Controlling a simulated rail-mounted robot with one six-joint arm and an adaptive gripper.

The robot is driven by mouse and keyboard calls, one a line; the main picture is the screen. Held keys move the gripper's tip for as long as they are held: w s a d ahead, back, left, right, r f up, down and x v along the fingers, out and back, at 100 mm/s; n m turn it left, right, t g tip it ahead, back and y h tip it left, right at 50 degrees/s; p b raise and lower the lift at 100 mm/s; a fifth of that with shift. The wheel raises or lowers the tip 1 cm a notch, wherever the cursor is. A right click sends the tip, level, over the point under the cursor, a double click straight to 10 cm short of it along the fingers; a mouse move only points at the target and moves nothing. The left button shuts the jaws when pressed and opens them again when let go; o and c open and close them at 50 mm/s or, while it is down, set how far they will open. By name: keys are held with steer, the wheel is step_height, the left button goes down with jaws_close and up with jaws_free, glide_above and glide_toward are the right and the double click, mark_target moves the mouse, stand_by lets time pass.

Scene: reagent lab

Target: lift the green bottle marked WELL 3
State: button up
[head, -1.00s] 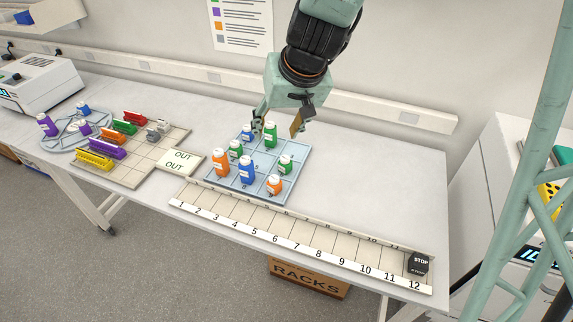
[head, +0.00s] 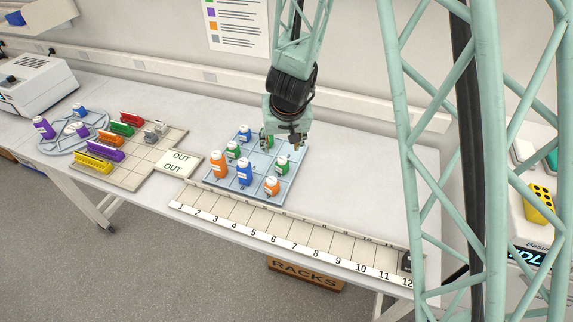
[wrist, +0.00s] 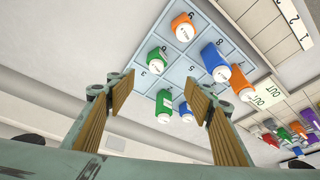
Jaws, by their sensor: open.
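Three green bottles stand in a blue gridded rack (head: 262,194); I cannot read a WELL 3 label on any. The tall green bottle (head: 268,141) at the back is partly hidden by my gripper (head: 283,143). In the wrist view, a green bottle (wrist: 164,106) with a white cap appears between the open, empty fingers of my gripper (wrist: 156,90), apart from both. Another green bottle (head: 282,163) stands at the rack's right, also seen in the wrist view (wrist: 157,53). The third green bottle (head: 232,152) stands at the left.
Blue bottles (head: 245,172) and orange bottles (head: 219,166) share the rack, close to the green ones. A numbered strip (head: 290,242) lies in front. An OUT plate (head: 181,162) and a board of coloured racks lie left. The table right of the rack is clear.

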mark_target(282, 160)
steer(key=shift+w+d+f, duration=0.15)
steer(key=shift+f, duration=0.2)
steer(key=shift+w+d+f, duration=0.15)
steer(key=shift+f, duration=0.2)
steer(key=shift+b+x, duration=2.1)
steer(key=shift+x, duration=2.15)
steer(key=shift+d+f, duration=0.1)
steer(key=shift+f, duration=0.05)
steer(key=shift+b+x, duration=1.2)
steer(key=shift+x, duration=1.3)
steer(key=shift+s, duration=0.1)
steer(key=c, duration=0.9)
